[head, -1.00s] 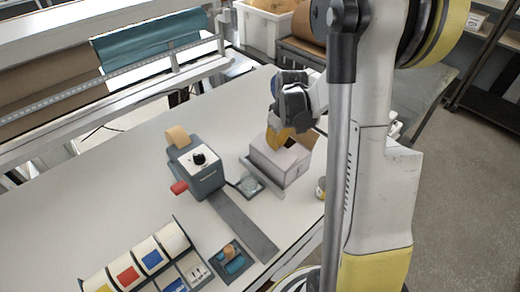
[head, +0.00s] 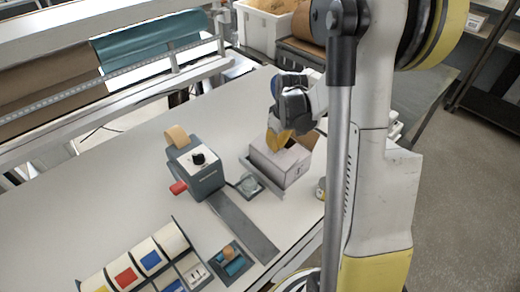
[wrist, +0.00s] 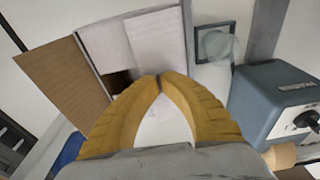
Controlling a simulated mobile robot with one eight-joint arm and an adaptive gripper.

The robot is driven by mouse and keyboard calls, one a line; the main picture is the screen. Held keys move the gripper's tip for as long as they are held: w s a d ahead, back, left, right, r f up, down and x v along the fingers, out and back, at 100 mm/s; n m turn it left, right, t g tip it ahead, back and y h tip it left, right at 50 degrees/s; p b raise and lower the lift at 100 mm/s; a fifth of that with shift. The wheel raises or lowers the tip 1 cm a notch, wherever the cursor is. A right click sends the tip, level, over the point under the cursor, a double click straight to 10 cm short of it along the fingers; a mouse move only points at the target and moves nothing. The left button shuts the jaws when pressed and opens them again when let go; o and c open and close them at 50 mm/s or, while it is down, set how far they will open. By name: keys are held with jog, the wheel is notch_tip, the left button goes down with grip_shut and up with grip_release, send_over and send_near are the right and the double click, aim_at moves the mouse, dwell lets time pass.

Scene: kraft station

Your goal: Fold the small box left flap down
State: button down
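The small box (head: 281,162) stands on the table, pale grey-white outside. In the wrist view its top shows pale panels (wrist: 155,42) meeting at a seam, with a dark opening (wrist: 117,84) at the near left corner. A brown flap (wrist: 62,88) stands open on that view's left side; its brown face also shows behind the box in the head view (head: 305,141). My gripper (wrist: 159,77) has its yellow fingertips together with nothing seen between them. It is over the near edge of the box top; whether it touches is unclear.
A grey tape dispenser (head: 197,168) with a red handle stands left of the box. A small tray with a clear disc (head: 250,184) lies between them. A label rack (head: 137,264) and a small teal holder (head: 231,262) sit nearer. Bare table lies to the left.

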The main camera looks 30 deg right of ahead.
jog(key=shift+f+b, duration=0.5)
jog(key=shift+f, duration=0.05)
jog(key=shift+r, duration=0.1)
dwell(0.4)
notch_tip(320, 180, up, 9)
jog(key=p, duration=0.5)
jog(key=shift+p, duration=0.4)
